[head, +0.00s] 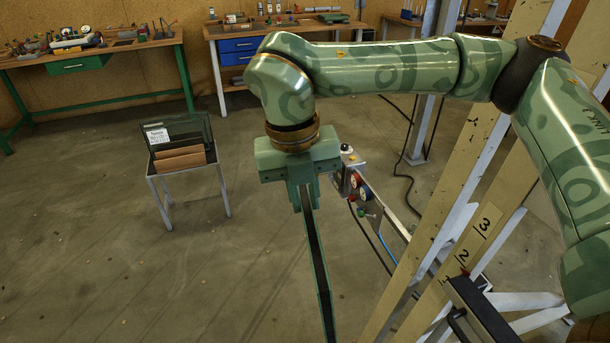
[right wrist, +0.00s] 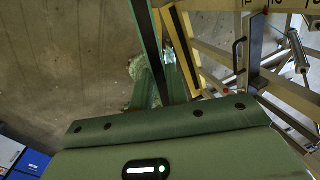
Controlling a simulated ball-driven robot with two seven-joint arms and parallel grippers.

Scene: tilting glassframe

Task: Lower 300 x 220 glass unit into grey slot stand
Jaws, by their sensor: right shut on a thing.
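My right gripper (head: 303,198) hangs below my right arm near the middle of the head view. It is shut on the glass unit (head: 319,265), which shows nearly edge-on as a long dark strip with pale green edges. The unit runs down from the jaws past the bottom edge of the head view, so its far end is cut off. In the right wrist view the unit (right wrist: 147,30) runs up from between the fingers (right wrist: 165,88) to the top edge. I cannot make out the grey slot stand with certainty. My left gripper is not in view.
A small white-legged table (head: 190,163) at left holds dark panes, brown boards and a white label. The pale tilting frame (head: 440,235) with numbered marks stands close right of the unit. A control box (head: 362,190) with knobs sits behind the gripper.

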